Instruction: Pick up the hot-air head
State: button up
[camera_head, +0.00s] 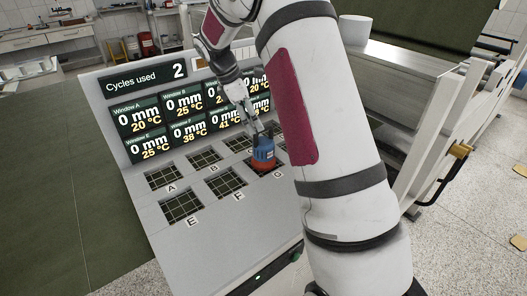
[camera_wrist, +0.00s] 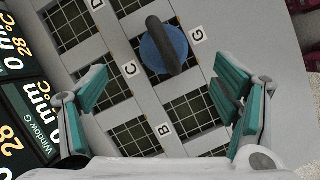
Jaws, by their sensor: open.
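The hot-air head (camera_head: 263,154) has a blue upper part and an orange-red lower part. It stands upright on the grid window marked G on the sloping console. In the wrist view the hot-air head (camera_wrist: 160,50) is seen from above as a blue disc with a dark elongated top. My gripper (camera_head: 256,130) is just above the hot-air head in the head view. In the wrist view my gripper (camera_wrist: 164,86) has its two teal fingers wide apart with nothing between them. The head lies a little beyond the fingertips, towards the top of the picture.
The grey console (camera_head: 150,204) carries several grid windows with letters. A dark display panel (camera_head: 137,118) with readings stands along its back edge; "Cycles used" shows 2. A white machine frame (camera_head: 395,75) is at the right. My arm hides the console's right part.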

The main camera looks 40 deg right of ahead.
aim_at(262, 142)
jog(key=x, duration=0.5)
jog(key=shift+d+f+p, duration=0.1)
jog(key=shift+f+p, duration=0.2)
jog(key=shift+f, duration=0.1)
jog(key=x, duration=0.2)
jog(key=p+x, duration=0.1)
jog(key=x, duration=0.1)
jog(key=shift+s+a+f, duration=0.1)
jog(key=shift+s+a, duration=0.1)
jog(key=shift+a, duration=0.15)
jog(key=shift+d+f, duration=0.2)
jog(key=shift+f, duration=0.4)
jog(key=shift+c, duration=0.6)
jog(key=shift+r, duration=0.1)
grip_shut()
